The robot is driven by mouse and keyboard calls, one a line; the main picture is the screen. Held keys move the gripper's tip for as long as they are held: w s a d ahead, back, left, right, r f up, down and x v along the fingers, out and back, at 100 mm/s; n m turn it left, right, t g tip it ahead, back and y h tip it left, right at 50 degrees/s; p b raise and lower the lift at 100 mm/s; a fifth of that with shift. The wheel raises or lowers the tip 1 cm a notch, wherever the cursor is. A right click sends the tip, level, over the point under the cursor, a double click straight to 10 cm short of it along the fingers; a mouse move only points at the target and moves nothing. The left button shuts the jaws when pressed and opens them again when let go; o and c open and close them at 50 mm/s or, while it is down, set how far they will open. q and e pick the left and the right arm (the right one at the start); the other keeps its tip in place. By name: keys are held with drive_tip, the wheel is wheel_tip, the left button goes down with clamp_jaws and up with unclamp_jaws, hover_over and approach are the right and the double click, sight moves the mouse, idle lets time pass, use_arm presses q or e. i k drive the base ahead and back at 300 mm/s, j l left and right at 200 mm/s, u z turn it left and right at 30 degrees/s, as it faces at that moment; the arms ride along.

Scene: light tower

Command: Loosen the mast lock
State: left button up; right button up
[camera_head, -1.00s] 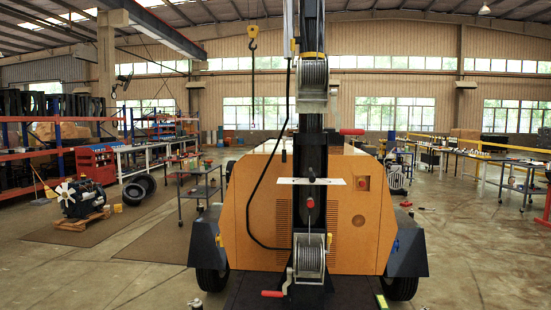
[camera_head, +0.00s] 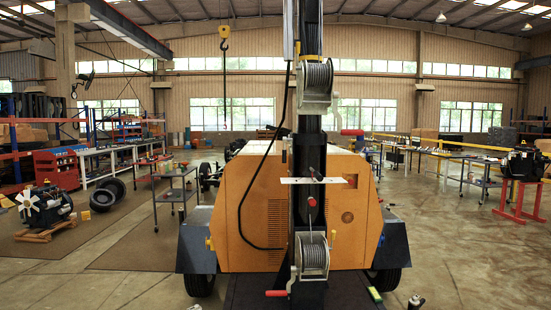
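The light tower's orange body (camera_head: 247,200) stands ahead with its black mast (camera_head: 309,130) upright at the middle. A pale crossplate (camera_head: 300,181) with a dark knob or handle (camera_head: 316,174) sits across the mast at mid-height. A small red knob (camera_head: 311,202) shows just below it, and a red handle (camera_head: 352,132) sticks out to the right higher up. I cannot tell which of these is the mast lock. An upper winch (camera_head: 316,80) and a lower winch (camera_head: 313,256) with a red crank grip (camera_head: 276,293) are on the mast. Neither of my grippers is in view.
Dark fenders (camera_head: 197,245) and wheels flank the body. A small metal object (camera_head: 416,302) stands on the floor at lower right. A grey cart (camera_head: 175,190) and an engine on a pallet (camera_head: 43,209) stand at left. Open floor (camera_head: 460,260) lies at right.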

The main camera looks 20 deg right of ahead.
sight(285, 139)
drive_tip(key=i+j, duration=0.25)
drive_tip(key=j, duration=0.15)
drive_tip(key=i+j, duration=0.2)
drive_tip(key=j, duration=0.25)
drive_tip(key=i+j, duration=0.15)
drive_tip(key=i, duration=0.2)
drive_tip(key=i+j+z, duration=0.1)
drive_tip(key=i, duration=0.3)
drive_tip(key=i+j, duration=0.2)
drive_tip(key=i, duration=0.15)
